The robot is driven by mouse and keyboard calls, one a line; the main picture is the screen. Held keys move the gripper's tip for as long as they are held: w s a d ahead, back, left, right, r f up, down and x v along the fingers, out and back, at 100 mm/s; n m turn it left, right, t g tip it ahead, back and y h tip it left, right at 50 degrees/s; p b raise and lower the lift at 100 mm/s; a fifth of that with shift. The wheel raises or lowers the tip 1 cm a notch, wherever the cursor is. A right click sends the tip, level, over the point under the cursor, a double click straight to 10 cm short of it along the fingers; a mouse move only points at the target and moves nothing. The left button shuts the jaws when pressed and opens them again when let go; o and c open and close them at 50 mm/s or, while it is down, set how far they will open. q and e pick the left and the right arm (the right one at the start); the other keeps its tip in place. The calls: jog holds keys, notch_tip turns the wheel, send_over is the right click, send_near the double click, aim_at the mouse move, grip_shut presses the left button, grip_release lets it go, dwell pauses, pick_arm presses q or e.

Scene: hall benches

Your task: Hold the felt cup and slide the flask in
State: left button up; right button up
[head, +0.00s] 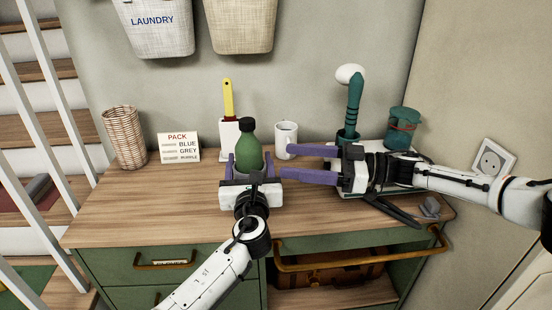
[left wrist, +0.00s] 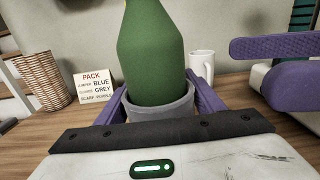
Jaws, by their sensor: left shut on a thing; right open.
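The grey felt cup (left wrist: 162,112) stands between the purple fingers of my left gripper (head: 249,168), which is shut on it. The green flask (head: 247,150) with a dark cap is upright, its lower end inside the cup's rim; it also shows large in the left wrist view (left wrist: 155,55). How deep it sits is hidden by the cup wall. My right gripper (head: 287,161) is open and empty, its two purple fingers pointing left, just right of the flask and apart from it.
A white mug (head: 286,141) stands behind the right gripper's fingers. A yellow-handled tool (head: 228,100) is behind the flask. A PACK sign (head: 178,147) and wicker basket (head: 124,138) stand left. A teal jar (head: 402,130) is at right. The bench's left front (head: 150,215) is clear.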

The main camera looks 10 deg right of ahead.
pick_arm(q)
jog(key=o, duration=1.1)
jog(key=shift+o, duration=0.2)
pick_arm(e)
jog(key=shift+s+d, duration=0.2)
jog(key=shift+d, duration=0.3)
